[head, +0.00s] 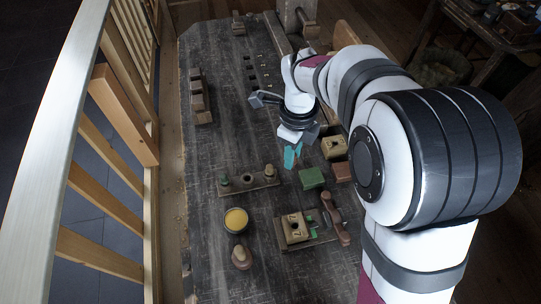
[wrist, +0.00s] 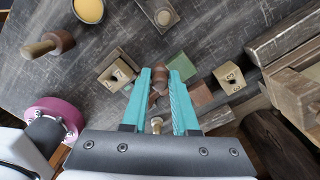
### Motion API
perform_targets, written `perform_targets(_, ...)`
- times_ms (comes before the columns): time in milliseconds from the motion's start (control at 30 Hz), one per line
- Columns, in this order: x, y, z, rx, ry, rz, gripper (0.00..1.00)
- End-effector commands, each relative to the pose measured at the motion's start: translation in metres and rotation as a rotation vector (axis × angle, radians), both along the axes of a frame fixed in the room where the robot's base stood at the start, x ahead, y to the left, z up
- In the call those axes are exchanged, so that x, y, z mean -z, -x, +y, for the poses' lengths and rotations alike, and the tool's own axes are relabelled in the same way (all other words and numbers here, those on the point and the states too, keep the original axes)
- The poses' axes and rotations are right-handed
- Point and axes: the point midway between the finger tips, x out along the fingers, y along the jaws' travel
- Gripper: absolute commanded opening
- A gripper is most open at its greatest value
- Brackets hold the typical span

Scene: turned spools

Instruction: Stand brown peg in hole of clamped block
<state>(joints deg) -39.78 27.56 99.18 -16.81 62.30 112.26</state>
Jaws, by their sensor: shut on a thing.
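My gripper (head: 291,157) has teal fingers pointing down above the middle of the bench. In the wrist view my gripper (wrist: 160,72) is shut on the brown peg (wrist: 158,79), which shows between the fingertips. In the head view the peg is mostly hidden by the fingers. The clamped block (head: 293,227) is pale wood with a dark hole on top. It sits on a dark base at the front right of the bench, below and apart from my gripper. I cannot tell surely which pale block in the wrist view is the clamped one.
A green block (head: 311,177), a red-brown block (head: 343,171) and another pale holed block (head: 334,147) stand right of my gripper. A long rack (head: 262,184) with pegs lies left. A yellow-filled bowl (head: 236,220) and a wooden knobbed tool (head: 241,257) are in front.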

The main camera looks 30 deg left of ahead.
Motion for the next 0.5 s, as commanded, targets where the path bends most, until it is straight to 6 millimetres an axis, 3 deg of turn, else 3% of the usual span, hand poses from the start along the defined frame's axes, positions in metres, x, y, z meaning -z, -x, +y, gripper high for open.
perform_targets(133,-0.008,0.016,-0.017,-0.188,0.001,0.001,0.0)
perform_targets(400,-0.014,0.078,-0.057,-0.84,0.002,0.004,0.0)
perform_targets(500,-0.012,0.092,-0.067,-0.987,0.003,0.005,0.0)
